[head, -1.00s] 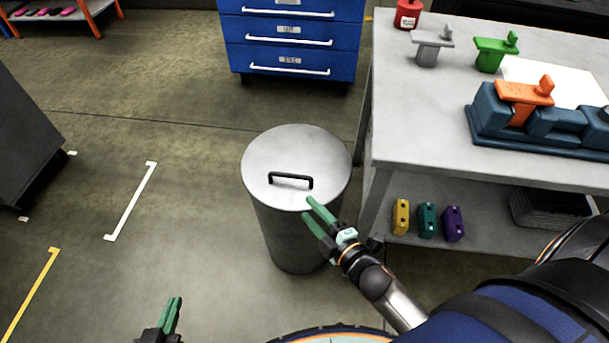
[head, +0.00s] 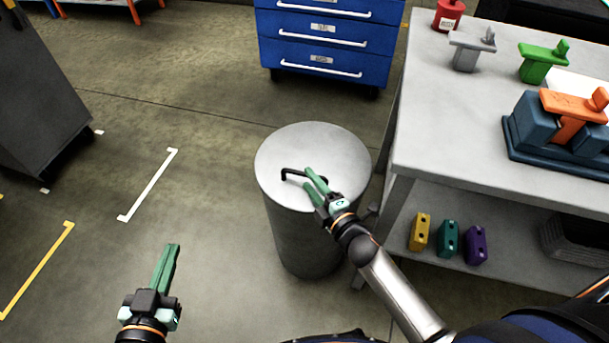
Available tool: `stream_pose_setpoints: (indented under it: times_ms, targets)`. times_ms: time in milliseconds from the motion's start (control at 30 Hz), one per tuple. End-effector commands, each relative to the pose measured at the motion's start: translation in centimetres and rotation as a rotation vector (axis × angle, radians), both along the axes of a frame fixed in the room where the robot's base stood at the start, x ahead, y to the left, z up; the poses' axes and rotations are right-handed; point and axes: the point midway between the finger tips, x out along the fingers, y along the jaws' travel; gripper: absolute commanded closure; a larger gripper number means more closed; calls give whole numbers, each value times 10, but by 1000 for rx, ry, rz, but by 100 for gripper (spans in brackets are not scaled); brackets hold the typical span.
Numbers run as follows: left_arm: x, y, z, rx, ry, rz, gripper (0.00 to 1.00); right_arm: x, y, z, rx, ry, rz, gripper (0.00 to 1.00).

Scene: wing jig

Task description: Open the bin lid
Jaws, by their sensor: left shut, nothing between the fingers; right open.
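The bin (head: 300,235) is a grey metal cylinder standing on the floor. Its round grey lid (head: 305,138) lies flat on top and looks closed. A black bar handle (head: 291,174) sits on the lid, its right part hidden by my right gripper. My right gripper (head: 309,178) is open, with its green fingers over the lid at the right part of the handle. I cannot tell whether the handle lies between the fingers or whether they touch it. My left gripper (head: 170,246) is shut and empty, above the floor to the left of the bin.
A workbench (head: 430,150) stands right of the bin, with a blue fixture (head: 530,130) on top and yellow, teal and purple blocks (head: 448,239) on its lower shelf. A blue drawer cabinet (head: 325,45) is behind. The floor to the left is mostly clear.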

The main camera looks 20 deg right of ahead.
Motion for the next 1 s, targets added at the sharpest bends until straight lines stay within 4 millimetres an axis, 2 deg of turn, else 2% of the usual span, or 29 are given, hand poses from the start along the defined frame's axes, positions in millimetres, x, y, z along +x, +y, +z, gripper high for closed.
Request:
stream_pose_setpoints:
  times_ms: [100,300,667,1000]
  targets:
    - [5,0,19,1,-85,-8,100,18,4,-3,0,-1,1,53]
    - [9,-1,41,0,-174,-16,100,32,7,-5,1,0,1,53]
    - [9,-1,48,-1,-197,-18,100,35,8,-5,1,1,0,53]
    - [9,-1,48,-1,-196,-18,100,35,8,-5,1,0,0,90]
